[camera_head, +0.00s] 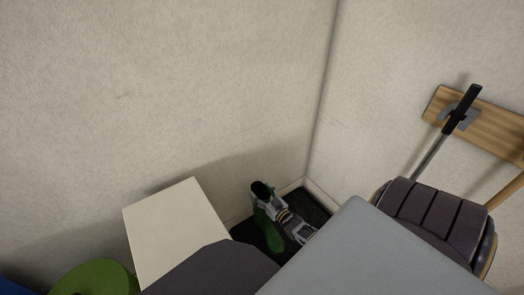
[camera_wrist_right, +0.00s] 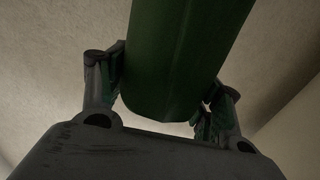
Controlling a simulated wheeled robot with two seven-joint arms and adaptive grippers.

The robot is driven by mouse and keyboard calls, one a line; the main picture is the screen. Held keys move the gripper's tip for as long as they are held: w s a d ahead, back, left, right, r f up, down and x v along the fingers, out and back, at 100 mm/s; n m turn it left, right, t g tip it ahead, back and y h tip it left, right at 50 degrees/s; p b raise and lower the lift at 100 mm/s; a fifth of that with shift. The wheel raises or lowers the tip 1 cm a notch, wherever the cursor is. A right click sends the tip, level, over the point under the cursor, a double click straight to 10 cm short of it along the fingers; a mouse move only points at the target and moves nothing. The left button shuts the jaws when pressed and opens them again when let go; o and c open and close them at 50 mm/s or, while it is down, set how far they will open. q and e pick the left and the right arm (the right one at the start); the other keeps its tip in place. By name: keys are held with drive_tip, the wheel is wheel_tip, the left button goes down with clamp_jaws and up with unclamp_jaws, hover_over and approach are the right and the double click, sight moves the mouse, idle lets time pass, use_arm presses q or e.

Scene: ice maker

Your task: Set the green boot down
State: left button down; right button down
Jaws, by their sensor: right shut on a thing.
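The green boot (camera_head: 268,232) is low in the corner of the room in the head view, above or on a dark tray or mat (camera_head: 318,209). Its dark opening faces up and it looks roughly upright. My right gripper (camera_head: 283,217) is shut on the boot near its shaft. In the right wrist view the green boot (camera_wrist_right: 185,55) lies between the two fingers of the right gripper (camera_wrist_right: 165,100). I cannot tell whether the sole touches the mat. My left gripper is not in view.
A cream box-like block (camera_head: 172,232) stands left of the boot. A round green thing (camera_head: 96,279) is at the lower left. Two walls meet behind the mat. A black-handled tool (camera_head: 461,110) hangs on a wooden board (camera_head: 495,132); a dark ribbed object (camera_head: 435,218) is below.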

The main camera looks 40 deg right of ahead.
sight(256, 192)
drive_tip(key=shift+w+f, duration=0.1)
drive_tip(key=shift+f, duration=0.25)
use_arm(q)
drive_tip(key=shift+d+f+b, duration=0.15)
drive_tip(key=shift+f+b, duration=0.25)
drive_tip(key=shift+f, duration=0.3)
use_arm(e)
drive_tip(key=shift+f, duration=0.5)
drive_tip(key=shift+f+b, duration=0.7)
drive_tip(key=shift+f, duration=0.4)
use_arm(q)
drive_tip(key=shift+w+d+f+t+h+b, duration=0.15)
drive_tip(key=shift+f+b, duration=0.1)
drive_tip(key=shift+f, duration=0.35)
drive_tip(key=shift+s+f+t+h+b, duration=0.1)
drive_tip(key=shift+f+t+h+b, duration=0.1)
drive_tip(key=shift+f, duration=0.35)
use_arm(e)
drive_tip(key=shift+f, duration=0.75)
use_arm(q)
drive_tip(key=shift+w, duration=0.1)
use_arm(e)
drive_tip(key=shift+f, duration=0.1)
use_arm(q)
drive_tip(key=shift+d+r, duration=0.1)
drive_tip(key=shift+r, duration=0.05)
use_arm(e)
drive_tip(key=shift+c, duration=1.6)
unclamp_jaws()
